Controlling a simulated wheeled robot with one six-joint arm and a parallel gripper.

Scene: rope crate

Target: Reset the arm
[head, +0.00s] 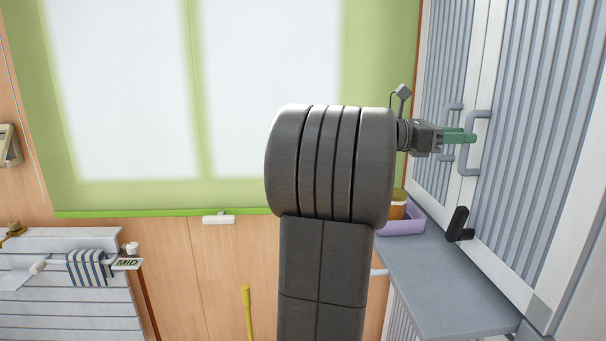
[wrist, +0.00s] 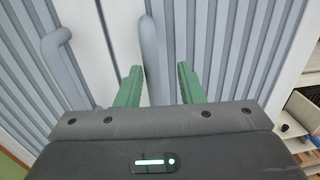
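My gripper (head: 460,136) is at the right in the head view, held out level in front of the grey ribbed cabinet doors. In the wrist view its two green fingers (wrist: 160,85) stand apart with a wide gap and nothing gripped between them. A grey door handle (wrist: 149,60) shows between or just beyond the fingers; I cannot tell whether they touch it. The same handle (head: 477,125) is near the fingertips in the head view. A second handle (wrist: 55,47) is to the left of the gripper in the wrist view.
A grey counter (head: 440,290) lies below the cabinet, with a lilac crate (head: 405,222) and a black bracket-like object (head: 458,224) on it. Shelves (wrist: 300,110) show at the wrist view's right.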

